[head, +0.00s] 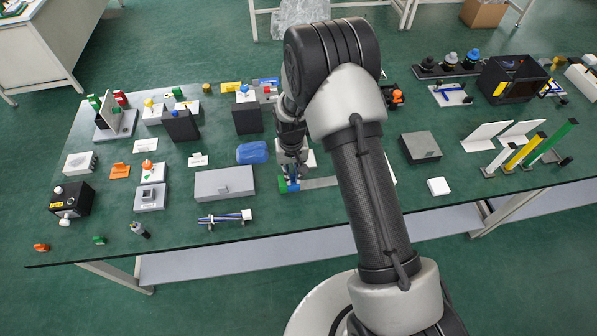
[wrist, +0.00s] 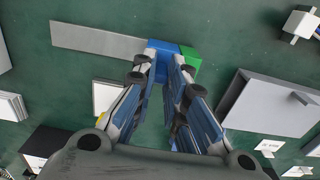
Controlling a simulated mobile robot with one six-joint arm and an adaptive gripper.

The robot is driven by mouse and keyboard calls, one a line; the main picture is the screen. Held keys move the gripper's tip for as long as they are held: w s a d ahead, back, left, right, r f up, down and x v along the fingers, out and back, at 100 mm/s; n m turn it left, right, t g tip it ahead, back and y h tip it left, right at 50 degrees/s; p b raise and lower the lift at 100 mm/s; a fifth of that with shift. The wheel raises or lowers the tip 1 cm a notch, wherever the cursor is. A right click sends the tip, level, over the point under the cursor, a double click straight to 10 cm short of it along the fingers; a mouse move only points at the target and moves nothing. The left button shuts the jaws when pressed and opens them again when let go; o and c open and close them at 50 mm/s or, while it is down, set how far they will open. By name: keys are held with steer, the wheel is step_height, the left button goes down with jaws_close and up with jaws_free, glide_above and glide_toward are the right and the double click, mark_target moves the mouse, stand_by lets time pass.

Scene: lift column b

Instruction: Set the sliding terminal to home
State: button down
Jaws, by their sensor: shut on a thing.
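The sliding terminal appears to be a blue block (wrist: 166,48) on a flat grey rail (wrist: 95,40), beside a green end section (wrist: 191,64). In the head view, the rail (head: 320,183) runs left to right near the table's front, with the green section (head: 283,185) at its left end and the blue block (head: 293,186) right beside it. My gripper (wrist: 161,66) is shut on the blue block, its fingertips at the block's near side. My arm hides part of the rail's right side in the head view.
A grey box (head: 224,183) lies left of the rail, and a blue rounded object (head: 252,152) lies behind it. A white block (head: 439,186) and a dark grey box (head: 420,147) stand to the right. The table strip in front of the rail is clear.

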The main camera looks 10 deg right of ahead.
steer(key=shift+a, duration=0.2)
steer(key=c, duration=1.6)
jaws_free()
step_height(320, 180, up, 12)
